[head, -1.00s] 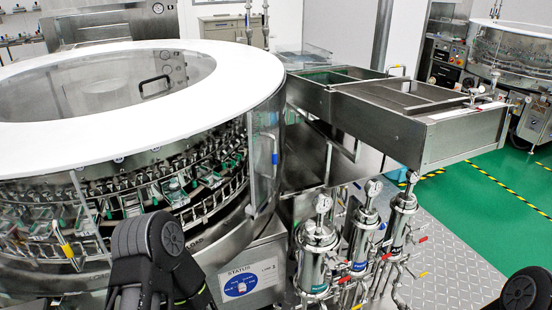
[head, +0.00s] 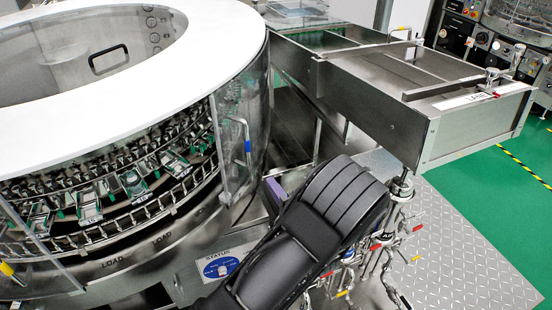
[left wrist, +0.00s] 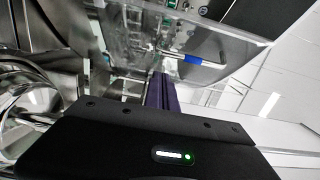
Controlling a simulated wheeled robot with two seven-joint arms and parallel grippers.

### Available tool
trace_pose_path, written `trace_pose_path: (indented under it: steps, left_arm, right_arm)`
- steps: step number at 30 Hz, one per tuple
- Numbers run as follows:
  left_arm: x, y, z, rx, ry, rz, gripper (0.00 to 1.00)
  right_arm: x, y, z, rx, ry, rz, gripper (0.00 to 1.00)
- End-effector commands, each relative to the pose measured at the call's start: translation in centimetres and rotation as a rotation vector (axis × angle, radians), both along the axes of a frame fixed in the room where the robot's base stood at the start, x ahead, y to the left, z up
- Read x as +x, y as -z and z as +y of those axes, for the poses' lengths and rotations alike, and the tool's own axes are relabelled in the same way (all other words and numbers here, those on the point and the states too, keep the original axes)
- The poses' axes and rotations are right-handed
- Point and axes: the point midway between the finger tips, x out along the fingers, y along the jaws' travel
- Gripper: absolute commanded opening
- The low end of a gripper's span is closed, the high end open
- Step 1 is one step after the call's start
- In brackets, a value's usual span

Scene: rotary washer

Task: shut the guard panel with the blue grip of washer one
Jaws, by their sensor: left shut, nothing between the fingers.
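Washer one is the large round machine with a white top ring (head: 215,45). Its clear guard panel (head: 232,170) with the blue grip (head: 247,146) is at the right side of the open front, where the racks show. The grip also shows in the left wrist view (left wrist: 193,59), on the clear panel above the fingers. My left gripper (head: 270,190), with purple fingers, is shut and empty. It is right of and below the blue grip and appears apart from it. The fingers also show in the left wrist view (left wrist: 163,92). My right gripper is out of view.
A yellow grip (head: 10,270) is at the far left of the washer's front. A steel conveyor trough (head: 400,115) extends right from the washer. Pipes and valves (head: 385,245) stand beneath it, beside my left arm. A status plate (head: 218,264) is low on the washer.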

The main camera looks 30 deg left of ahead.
Motion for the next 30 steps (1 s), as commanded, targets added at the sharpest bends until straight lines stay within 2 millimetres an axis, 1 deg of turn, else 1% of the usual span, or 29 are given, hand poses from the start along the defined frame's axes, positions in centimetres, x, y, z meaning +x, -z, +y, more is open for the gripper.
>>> trace_pose_path:
  steps: [7,11,17,24,30]
  left_arm:
    - [0.1,0.2,0.1,-0.005,0.001,0.001,0.00]
    - [0.4,0.1,0.7,-0.006,0.001,0.001,0.00]
    - [1.7,0.1,2.9,-0.006,0.000,0.001,0.00]
    - [3.7,0.0,6.4,-0.005,0.000,0.001,0.00]
    - [4.9,0.2,8.2,-0.007,0.002,0.002,0.00]
  right_arm:
    - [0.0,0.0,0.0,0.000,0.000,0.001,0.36]
    - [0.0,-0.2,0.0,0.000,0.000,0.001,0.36]
    - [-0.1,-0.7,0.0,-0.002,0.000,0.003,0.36]
    - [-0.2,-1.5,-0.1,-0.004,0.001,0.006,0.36]
    - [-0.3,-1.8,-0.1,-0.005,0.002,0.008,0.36]
